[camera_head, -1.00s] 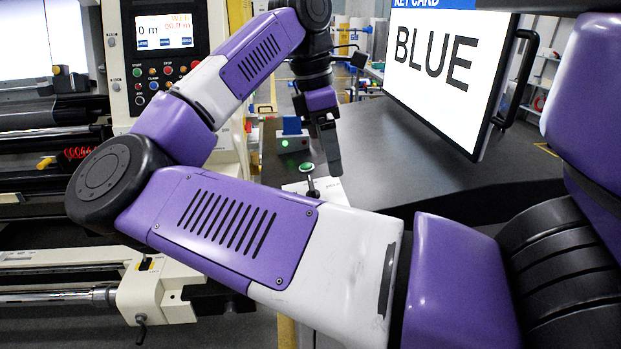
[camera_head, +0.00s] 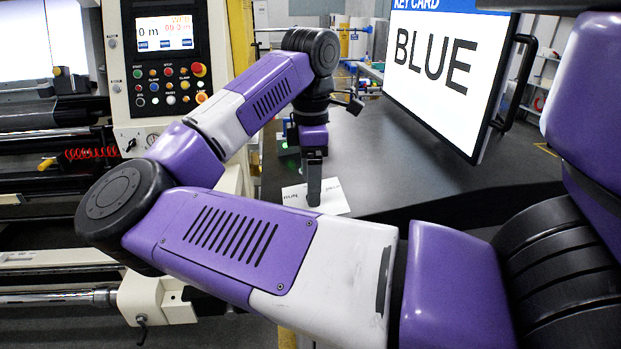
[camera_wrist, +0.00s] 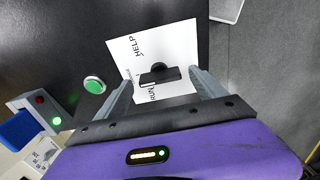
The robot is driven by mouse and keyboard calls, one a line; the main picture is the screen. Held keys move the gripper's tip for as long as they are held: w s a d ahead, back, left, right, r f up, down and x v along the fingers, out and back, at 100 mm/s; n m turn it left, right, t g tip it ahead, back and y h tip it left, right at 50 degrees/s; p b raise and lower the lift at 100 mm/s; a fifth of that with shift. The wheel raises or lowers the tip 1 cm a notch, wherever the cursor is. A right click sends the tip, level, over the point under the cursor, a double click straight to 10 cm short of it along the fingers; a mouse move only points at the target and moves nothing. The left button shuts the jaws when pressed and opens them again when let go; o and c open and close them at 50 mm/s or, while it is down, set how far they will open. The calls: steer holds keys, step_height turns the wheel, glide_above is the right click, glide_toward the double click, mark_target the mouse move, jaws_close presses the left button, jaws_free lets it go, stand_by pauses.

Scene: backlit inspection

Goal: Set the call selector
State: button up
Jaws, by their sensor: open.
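The call selector is a black bar knob (camera_wrist: 166,75) with a pale mark near its left end in the wrist view. It sits on a white label card (camera_wrist: 180,42) printed HELP and RUN; the mark lies near RUN. Other lettering is too small to read. My gripper (camera_wrist: 163,88) is open, with one finger on each side of the knob; I cannot tell how far above it the fingertips are. In the head view my gripper (camera_head: 313,188) points down over the card (camera_head: 333,200) and hides the knob.
A green button (camera_wrist: 95,84) stands left of the card, and a box with a blue piece (camera_wrist: 22,128) and lit green lamp lies further left. A framed sign (camera_head: 440,70) reading KEY CARD BLUE stands over the dark tabletop (camera_head: 400,160), which has clear room.

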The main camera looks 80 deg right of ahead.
steer(key=c, duration=1.4)
steer(key=shift+o, duration=0.2)
steer(key=shift+n, duration=0.3)
steer(key=shift+w+f+n+b, duration=0.1)
steer(key=shift+f+n+b, duration=0.05)
steer(key=shift+n+b, duration=0.75)
steer(key=n+b, duration=0.2)
steer(key=n, duration=0.1)
steer(key=shift+g+y, duration=0.3)
steer(key=shift+y, duration=0.1)
steer(key=n+b, duration=0.1)
steer(key=n, duration=0.5)
steer(key=shift+g+b, duration=0.35)
steer(key=shift+g, duration=0.05)
steer(key=shift+n, duration=0.4)
